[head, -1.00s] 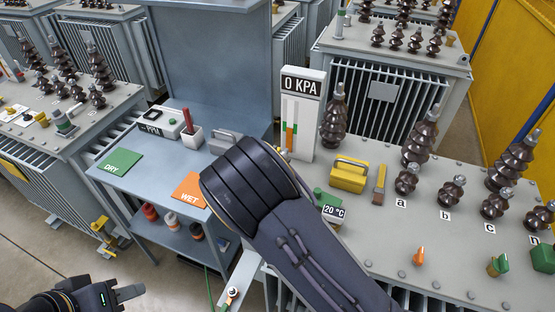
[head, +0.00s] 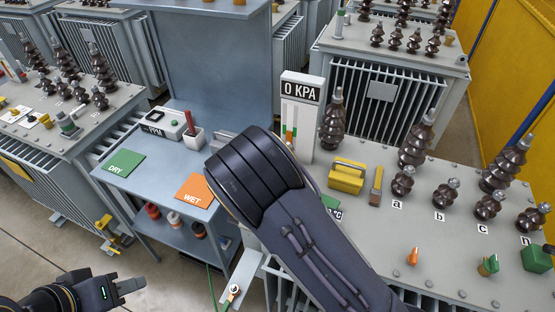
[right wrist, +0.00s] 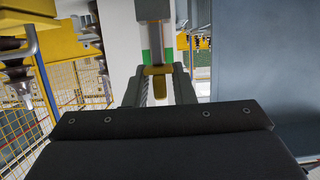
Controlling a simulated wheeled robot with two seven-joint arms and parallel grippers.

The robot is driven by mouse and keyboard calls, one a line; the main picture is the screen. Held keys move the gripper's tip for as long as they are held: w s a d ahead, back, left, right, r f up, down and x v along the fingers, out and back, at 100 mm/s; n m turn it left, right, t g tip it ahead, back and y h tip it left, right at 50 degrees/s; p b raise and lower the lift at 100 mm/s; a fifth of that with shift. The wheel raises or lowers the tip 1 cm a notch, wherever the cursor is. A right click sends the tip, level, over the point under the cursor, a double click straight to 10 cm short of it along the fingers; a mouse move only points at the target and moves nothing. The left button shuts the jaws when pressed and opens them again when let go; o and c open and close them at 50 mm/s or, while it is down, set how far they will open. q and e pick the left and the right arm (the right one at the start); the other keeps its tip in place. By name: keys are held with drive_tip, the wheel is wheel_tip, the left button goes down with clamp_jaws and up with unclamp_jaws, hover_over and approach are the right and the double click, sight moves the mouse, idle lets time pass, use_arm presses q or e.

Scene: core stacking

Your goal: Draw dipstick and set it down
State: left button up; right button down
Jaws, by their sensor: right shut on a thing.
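In the right wrist view my right gripper (right wrist: 158,88) is shut on a small yellow piece, which looks like the top of the dipstick (right wrist: 158,84). A pale panel with green marks stands behind the fingers in the wrist view. My left gripper (head: 134,284) is low at the left of the head view, away from everything; its finger gap is unclear.
On the transformer lid stand a yellow box (head: 346,178), a brush (head: 376,186) and brown bushings (head: 403,183). Fenced yellow panels are at right.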

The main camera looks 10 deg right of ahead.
drive_tip(key=shift+r+p, duration=3)
drive_tip(key=shift+r, duration=0.4)
drive_tip(key=shift+d, duration=0.1)
